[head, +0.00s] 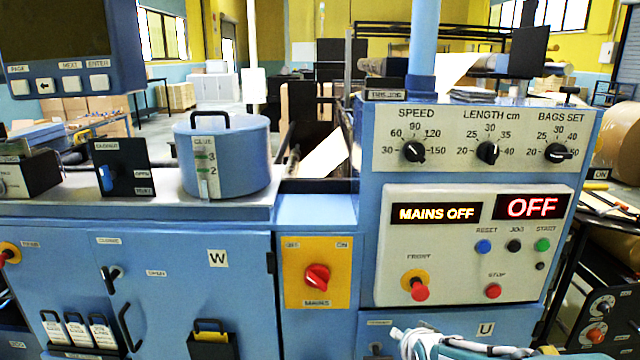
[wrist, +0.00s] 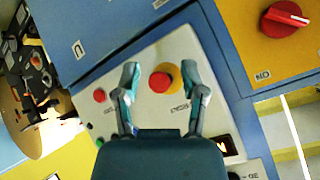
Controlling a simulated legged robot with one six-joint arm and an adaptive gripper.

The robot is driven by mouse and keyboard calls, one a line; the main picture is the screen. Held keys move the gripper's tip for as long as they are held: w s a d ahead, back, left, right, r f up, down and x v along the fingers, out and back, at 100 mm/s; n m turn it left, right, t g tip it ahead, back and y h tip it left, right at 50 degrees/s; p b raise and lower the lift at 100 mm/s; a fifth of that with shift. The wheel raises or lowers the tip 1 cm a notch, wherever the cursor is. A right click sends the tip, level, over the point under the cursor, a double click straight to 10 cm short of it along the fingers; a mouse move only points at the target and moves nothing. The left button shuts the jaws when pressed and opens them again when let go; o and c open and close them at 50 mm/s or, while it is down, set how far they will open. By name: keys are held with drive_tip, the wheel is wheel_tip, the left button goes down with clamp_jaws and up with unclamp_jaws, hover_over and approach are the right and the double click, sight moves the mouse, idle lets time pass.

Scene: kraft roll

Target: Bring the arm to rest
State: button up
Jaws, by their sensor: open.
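My gripper (wrist: 156,70) is open and empty in the wrist view, its two teal fingers spread apart. It faces the pale control panel, which appears turned over there. The red mushroom button on a yellow collar (wrist: 161,82) shows between the fingers; I cannot tell the gap to it. The same button (head: 419,291) stands free in the head view. Only a teal and white part of my arm (head: 455,346) shows at the bottom edge of the head view; the fingers cannot be made out there.
The blue machine carries a red mains switch (head: 317,278), a red stop button (head: 493,291) and three black dials, one marked speed (head: 414,152). Its displays (head: 436,213) read "MAINS OFF" and "OFF". A blue glue pot (head: 224,157) stands on the left ledge. Handles (head: 130,327) project from the front.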

drive_tip(key=s+r+n+g, duration=0.2)
drive_tip(key=s+r+n, duration=0.1)
drive_tip(key=s, duration=0.7)
drive_tip(key=s+a+r+n+g, duration=0.1)
drive_tip(key=s+r+n+g, duration=0.1)
drive_tip(key=s, duration=0.9)
wheel_tip(320, 180, up, 3)
drive_tip(key=shift+a+f+n, duration=0.15)
drive_tip(key=shift+f+n, duration=0.05)
drive_tip(key=shift+n, duration=0.5)
drive_tip(key=shift+w, duration=0.1)
